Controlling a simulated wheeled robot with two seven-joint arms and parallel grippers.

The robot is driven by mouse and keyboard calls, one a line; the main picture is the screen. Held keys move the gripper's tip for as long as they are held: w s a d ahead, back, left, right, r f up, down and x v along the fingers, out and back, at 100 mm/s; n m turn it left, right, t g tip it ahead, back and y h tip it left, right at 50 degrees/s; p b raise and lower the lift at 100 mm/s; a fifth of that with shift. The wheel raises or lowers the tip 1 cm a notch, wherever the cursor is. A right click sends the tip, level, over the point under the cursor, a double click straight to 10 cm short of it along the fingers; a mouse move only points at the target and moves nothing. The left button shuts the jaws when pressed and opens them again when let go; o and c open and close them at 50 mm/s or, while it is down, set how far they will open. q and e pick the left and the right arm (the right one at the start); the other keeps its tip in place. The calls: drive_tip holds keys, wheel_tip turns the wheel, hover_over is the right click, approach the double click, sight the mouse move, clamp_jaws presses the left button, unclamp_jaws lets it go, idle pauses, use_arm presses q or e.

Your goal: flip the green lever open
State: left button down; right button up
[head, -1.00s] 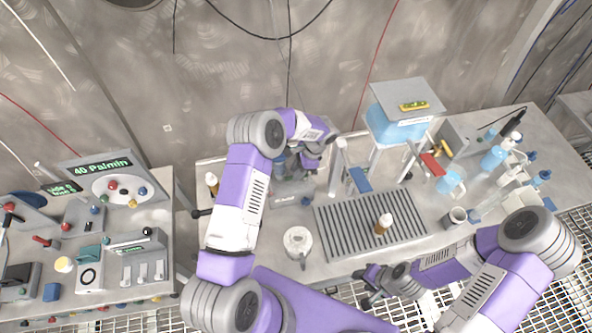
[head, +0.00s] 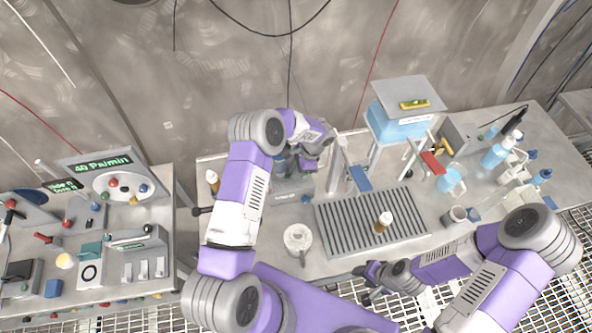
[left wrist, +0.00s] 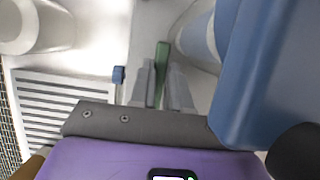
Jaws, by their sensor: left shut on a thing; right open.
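The green lever (left wrist: 162,62) shows in the left wrist view as a narrow green bar between the two grey fingers of my left gripper (left wrist: 163,82). The fingers are shut on it. In the head view my left gripper (head: 308,163) is over the grey device (head: 292,192) at the back left of the bench, and the lever is hidden there by the hand. My right gripper (head: 366,282) is open and empty at the bench's front edge.
A blue-handled press (head: 360,178) is close to the left hand's right side; a large blue part (left wrist: 270,75) fills the wrist view's right.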

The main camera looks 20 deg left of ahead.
use_arm(q)
drive_tip(key=shift+n+b, duration=0.6)
drive_tip(key=shift+b, duration=0.2)
drive_tip(key=shift+s+d+n+g+h+b, duration=0.15)
drive_tip(key=shift+n+g+h+b, duration=0.1)
drive_tip(key=shift+n+b, duration=0.3)
drive_tip(key=shift+s+d+n+g+h+b, duration=0.15)
drive_tip(key=shift+n+g+h+b, duration=0.1)
drive_tip(key=shift+n+b, duration=0.3)
drive_tip(key=shift+s+d+n+h+b, duration=0.15)
drive_tip(key=shift+n+b, duration=0.2)
drive_tip(key=shift+n, duration=0.2)
drive_tip(key=shift+d+n+h+b, duration=0.15)
drive_tip(key=shift+n+b, duration=0.15)
drive_tip(key=shift+n, duration=0.25)
drive_tip(key=shift+s+d+r+n+g+h+b, duration=0.1)
drive_tip(key=shift+d+n+g+h+b, duration=0.2)
drive_tip(key=shift+n, duration=0.5)
drive_tip(key=c, duration=1.4)
unclamp_jaws()
drive_tip(key=shift+o, duration=0.2)
